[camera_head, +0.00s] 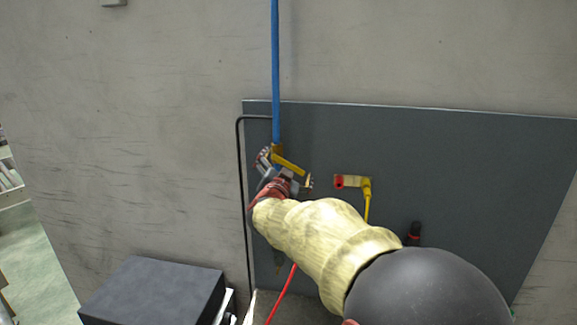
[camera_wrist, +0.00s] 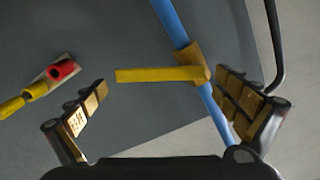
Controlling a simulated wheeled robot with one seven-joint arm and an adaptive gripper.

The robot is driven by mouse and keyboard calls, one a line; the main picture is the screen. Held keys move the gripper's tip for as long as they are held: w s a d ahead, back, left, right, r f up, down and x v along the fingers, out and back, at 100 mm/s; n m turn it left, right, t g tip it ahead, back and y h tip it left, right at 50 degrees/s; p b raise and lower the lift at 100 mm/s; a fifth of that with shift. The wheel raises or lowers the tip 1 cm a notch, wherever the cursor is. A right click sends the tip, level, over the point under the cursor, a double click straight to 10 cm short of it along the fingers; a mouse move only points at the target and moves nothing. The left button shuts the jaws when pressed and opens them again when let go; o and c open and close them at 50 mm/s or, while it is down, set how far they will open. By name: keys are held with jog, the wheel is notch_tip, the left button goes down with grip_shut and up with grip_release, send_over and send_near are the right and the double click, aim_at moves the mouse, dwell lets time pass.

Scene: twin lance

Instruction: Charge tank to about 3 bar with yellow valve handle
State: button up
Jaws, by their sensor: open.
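The yellow valve handle (camera_head: 289,163) sticks out to the right from the blue pipe (camera_head: 276,80), near the top left of the grey panel. In the wrist view the handle (camera_wrist: 160,74) is a flat yellow bar joined to a brass-coloured valve body (camera_wrist: 195,64) on the blue pipe (camera_wrist: 172,22). My gripper (camera_head: 284,178) is at the valve. Its fingers (camera_wrist: 172,103) are open, one on each side of the handle in the wrist view, with gaps visible. Contact cannot be seen. I can make out no tank or pressure reading.
A red and yellow fitting (camera_head: 351,182) with a yellow hose sits on the grey panel (camera_head: 450,150), right of my gripper. A black pipe (camera_head: 240,190) runs down the panel's left edge. A dark box (camera_head: 155,290) stands lower left. My arm hides the panel's lower middle.

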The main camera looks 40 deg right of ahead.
jog(key=shift+a, duration=0.1)
jog(key=v, duration=1.2)
jog(key=shift+w, duration=0.1)
